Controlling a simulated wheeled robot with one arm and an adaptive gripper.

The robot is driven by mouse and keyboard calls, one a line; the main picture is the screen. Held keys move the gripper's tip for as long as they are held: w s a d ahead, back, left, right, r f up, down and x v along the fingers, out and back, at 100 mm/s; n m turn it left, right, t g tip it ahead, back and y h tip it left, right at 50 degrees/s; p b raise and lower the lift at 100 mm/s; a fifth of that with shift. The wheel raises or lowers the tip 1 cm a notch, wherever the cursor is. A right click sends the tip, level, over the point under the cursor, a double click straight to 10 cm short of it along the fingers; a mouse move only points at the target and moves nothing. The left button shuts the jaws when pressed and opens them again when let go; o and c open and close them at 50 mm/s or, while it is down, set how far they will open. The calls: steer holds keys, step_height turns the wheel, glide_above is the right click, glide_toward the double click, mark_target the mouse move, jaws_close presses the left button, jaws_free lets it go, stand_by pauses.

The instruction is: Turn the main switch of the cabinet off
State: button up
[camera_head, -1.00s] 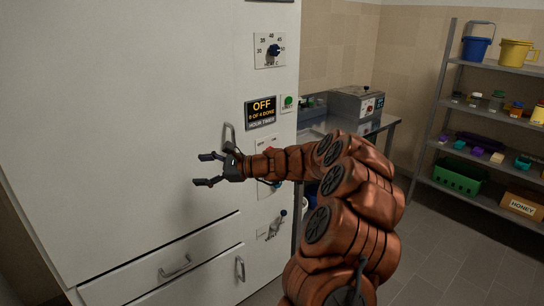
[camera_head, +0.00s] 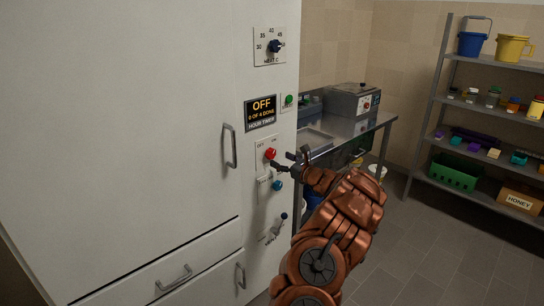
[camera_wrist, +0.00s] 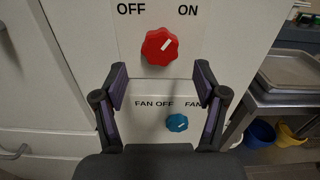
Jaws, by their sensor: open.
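The cabinet (camera_head: 130,120) is tall and pale and fills the left of the head view. Its main switch is a red knob (camera_head: 270,154) on a white plate marked OFF and ON. In the wrist view the red knob (camera_wrist: 160,46) has its white mark tilted up and right, toward ON. My gripper (camera_head: 282,162) is open and empty beside the red knob in the head view. In the wrist view my gripper's fingertips (camera_wrist: 161,80) lie either side of and just below the knob; I cannot tell whether they touch it.
A blue fan knob (camera_wrist: 177,123) sits just below the red one. A heat dial (camera_head: 275,46), a timer display (camera_head: 261,112) reading OFF, a green button (camera_head: 289,100) and a lower lever (camera_head: 283,216) are near. A steel table (camera_head: 345,130) stands right of the cabinet.

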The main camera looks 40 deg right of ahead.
mark_target(272, 156)
steer(key=w, duration=0.3)
steer(key=shift+w+d+p, duration=0.15)
steer(key=shift+w+p, duration=0.2)
steer(key=shift+w, duration=0.65)
steer(key=c, duration=1.1)
steer(key=shift+f, duration=0.1)
steer(key=shift+c, duration=0.2)
